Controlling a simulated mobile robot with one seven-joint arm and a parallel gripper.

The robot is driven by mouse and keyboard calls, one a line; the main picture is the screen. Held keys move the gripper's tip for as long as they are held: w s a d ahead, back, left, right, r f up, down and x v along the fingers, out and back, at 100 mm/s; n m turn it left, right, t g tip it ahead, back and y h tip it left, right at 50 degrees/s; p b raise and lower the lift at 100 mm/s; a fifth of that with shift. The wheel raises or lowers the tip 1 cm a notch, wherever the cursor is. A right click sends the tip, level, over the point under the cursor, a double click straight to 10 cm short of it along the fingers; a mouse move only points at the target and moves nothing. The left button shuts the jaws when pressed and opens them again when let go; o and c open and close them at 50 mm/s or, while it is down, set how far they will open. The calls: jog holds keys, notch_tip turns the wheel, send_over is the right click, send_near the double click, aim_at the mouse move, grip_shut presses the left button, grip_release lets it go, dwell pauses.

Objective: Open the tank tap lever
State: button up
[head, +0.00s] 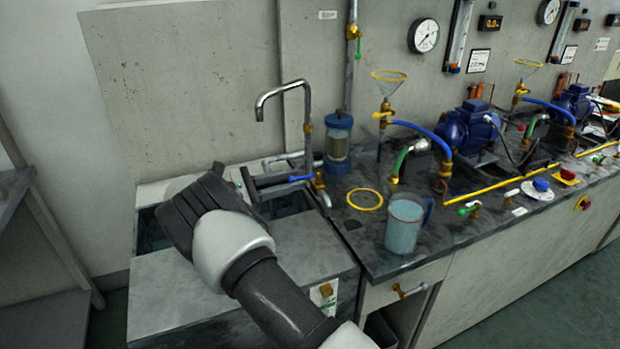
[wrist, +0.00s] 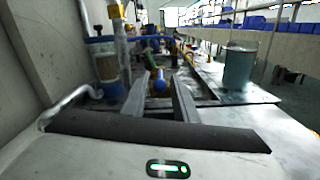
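The tap with a curved steel spout (head: 283,90) stands at the back right of the sink. Its blue lever (head: 299,178) sticks out to the left from the brass body (head: 318,183). My gripper (head: 296,183) reaches in from the left at the lever, with its fingers apart. In the wrist view, the blue lever end (wrist: 160,84) shows between the two open fingers (wrist: 163,79). I cannot tell whether either finger touches it.
A clear jug (head: 403,224) and a yellow ring (head: 364,199) are on the dark bench to the right.

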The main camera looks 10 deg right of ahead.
aim_at(310, 175)
jog(key=shift+w+d, duration=0.2)
jog(key=shift+d, duration=0.7)
jog(key=shift+w+d, duration=0.15)
jog(key=shift+d, duration=0.75)
jog(key=shift+w+d, duration=0.2)
jog(key=shift+d, duration=0.7)
grip_shut()
